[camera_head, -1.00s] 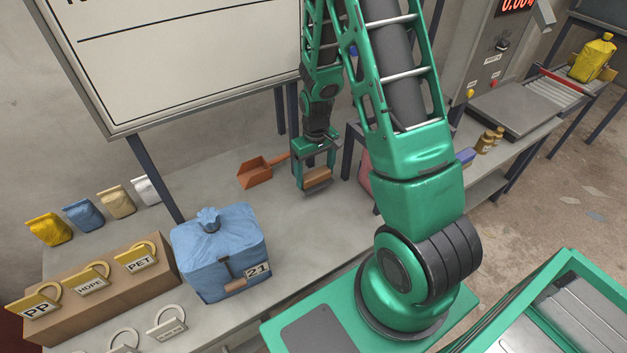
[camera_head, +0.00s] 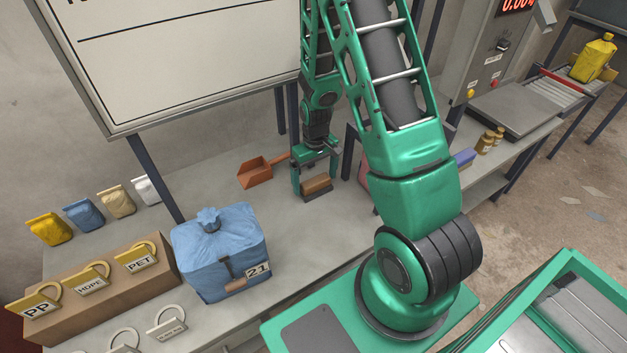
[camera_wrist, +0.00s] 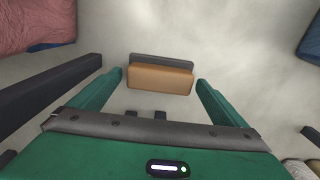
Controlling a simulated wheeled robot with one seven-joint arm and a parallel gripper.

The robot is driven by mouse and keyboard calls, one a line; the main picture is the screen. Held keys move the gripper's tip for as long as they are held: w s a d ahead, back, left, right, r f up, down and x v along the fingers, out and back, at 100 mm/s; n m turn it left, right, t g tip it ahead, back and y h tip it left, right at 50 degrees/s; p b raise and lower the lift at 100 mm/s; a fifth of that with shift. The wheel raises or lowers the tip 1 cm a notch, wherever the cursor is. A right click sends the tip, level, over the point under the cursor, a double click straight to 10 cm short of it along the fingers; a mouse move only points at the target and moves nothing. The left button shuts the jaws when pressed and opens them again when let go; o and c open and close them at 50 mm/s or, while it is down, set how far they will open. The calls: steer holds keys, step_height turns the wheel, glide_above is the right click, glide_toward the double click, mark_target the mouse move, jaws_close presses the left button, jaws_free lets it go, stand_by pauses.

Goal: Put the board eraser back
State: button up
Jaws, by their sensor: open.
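The board eraser (camera_head: 317,186), with a wooden tan back and a dark grey side, rests on the grey table. It also shows in the wrist view (camera_wrist: 159,79), lying between and slightly beyond my fingertips. My gripper (camera_head: 315,182) is open above and around the eraser, its green fingers spread on either side with gaps. The wrist view shows my gripper (camera_wrist: 160,84) with both fingers apart from the eraser. The whiteboard (camera_head: 190,50) stands at the back on dark posts; its lower edge shows no tray that I can make out.
An orange dustpan (camera_head: 255,172) lies just left of my gripper. A blue wrapped bale (camera_head: 220,255) labelled 21 stands at the front left, beside a brown box (camera_head: 105,290) with tags. Small bags (camera_head: 85,215) line the wall. Dark posts stand near my gripper.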

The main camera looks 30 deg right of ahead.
step_height(320, 180, up, 11)
steer(key=shift+r, duration=0.15)
stand_by(0.4)
steer(key=shift+r, duration=0.1)
step_height(320, 180, up, 12)
steer(key=f+t, duration=0.1)
steer(key=t, duration=0.1)
glide_above(315, 180)
steer(key=s+a, duration=0.3)
steer(key=a, duration=0.2)
steer(key=s+a+r+t, duration=0.3)
steer(key=s+r, duration=0.4)
steer(key=r, duration=0.2)
steer(key=s+d+f+m+g, duration=0.1)
steer(key=s+d+m+g, duration=0.1)
steer(key=s+d, duration=0.3)
steer(key=s+d+f+m+g, duration=0.1)
steer(key=s+d+m+g, duration=0.2)
steer(key=s+d, duration=0.3)
steer(key=s+m, duration=0.1)
steer(key=s, duration=0.4)
steer(key=shift+s+d, duration=0.25)
steer(key=shift+s, duration=0.05)
steer(key=shift+f, duration=0.1)
